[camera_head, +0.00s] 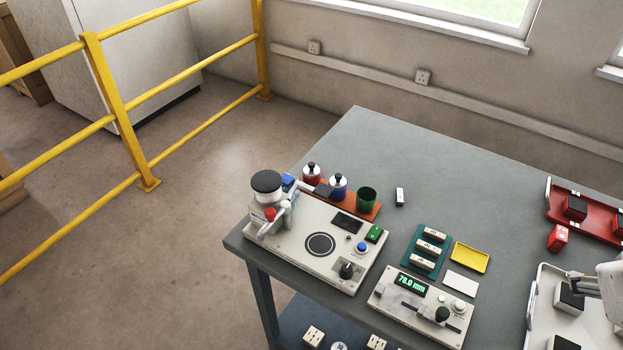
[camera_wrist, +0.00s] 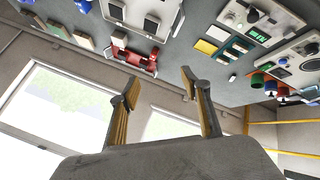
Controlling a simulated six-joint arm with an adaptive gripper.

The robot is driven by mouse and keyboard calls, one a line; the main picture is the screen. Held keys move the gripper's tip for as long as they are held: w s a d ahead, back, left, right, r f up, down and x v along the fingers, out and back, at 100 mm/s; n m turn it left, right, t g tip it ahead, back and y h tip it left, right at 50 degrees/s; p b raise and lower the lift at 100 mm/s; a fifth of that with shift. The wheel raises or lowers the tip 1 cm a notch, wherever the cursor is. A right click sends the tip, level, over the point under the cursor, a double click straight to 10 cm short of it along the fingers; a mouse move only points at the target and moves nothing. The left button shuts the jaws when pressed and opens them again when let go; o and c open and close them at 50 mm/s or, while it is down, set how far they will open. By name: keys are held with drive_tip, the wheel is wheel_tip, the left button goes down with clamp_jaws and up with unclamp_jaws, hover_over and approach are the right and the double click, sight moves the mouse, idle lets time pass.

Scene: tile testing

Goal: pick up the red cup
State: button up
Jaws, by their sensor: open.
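The red cup (camera_head: 311,177) stands at the left end of an orange tray (camera_head: 352,204) in the head view, with a silver, black-knobbed object at its top. A blue cup (camera_head: 338,190) with a similar top and a green cup (camera_head: 367,199) stand in line to its right. The testing machine in front partly hides the red cup. In the wrist view the cups are small at the far right, the red cup (camera_wrist: 283,92) beyond the blue one (camera_wrist: 270,88). My gripper (camera_wrist: 160,86) is open and empty, well apart from the cups.
A grey testing machine (camera_head: 308,255) with a raised arm stands close in front of the cups. A teal tile tray (camera_head: 412,261), yellow tray (camera_head: 470,257), gauge (camera_head: 420,305) and red rack (camera_head: 590,210) lie to the right. The table (camera_head: 410,150) behind is mostly clear.

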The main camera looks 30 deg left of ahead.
drive_tip(key=w+a+r+n+t+y, duration=0.1)
drive_tip(key=w+a+r+n, duration=0.1)
drive_tip(key=w+a+n, duration=0.3)
drive_tip(key=w+r+n+t, duration=0.1)
drive_tip(key=w+n, duration=0.1)
drive_tip(key=w, duration=0.5)
drive_tip(key=w+a+r+n+t+y, duration=0.1)
drive_tip(key=w+a+r+n+t, duration=0.2)
drive_tip(key=w, duration=0.4)
drive_tip(key=w+a+f+n+g+y, duration=0.1)
drive_tip(key=w+a+f+n+y, duration=0.15)
drive_tip(key=w+a+n, duration=0.4)
drive_tip(key=w+a+f+n+y, duration=0.1)
drive_tip(key=w+a+n+y, duration=0.25)
drive_tip(key=a+n, duration=0.55)
drive_tip(key=n+g+y, duration=0.7)
drive_tip(key=n+g, duration=0.5)
drive_tip(key=n, duration=1)
hover_over(312, 178)
drive_tip(key=w+d, duration=0.2)
drive_tip(key=d, duration=0.3)
wheel_tip(312, 178, down, 23)
drive_tip(key=shift+d+f, duration=0.1)
drive_tip(key=shift+d, duration=0.05)
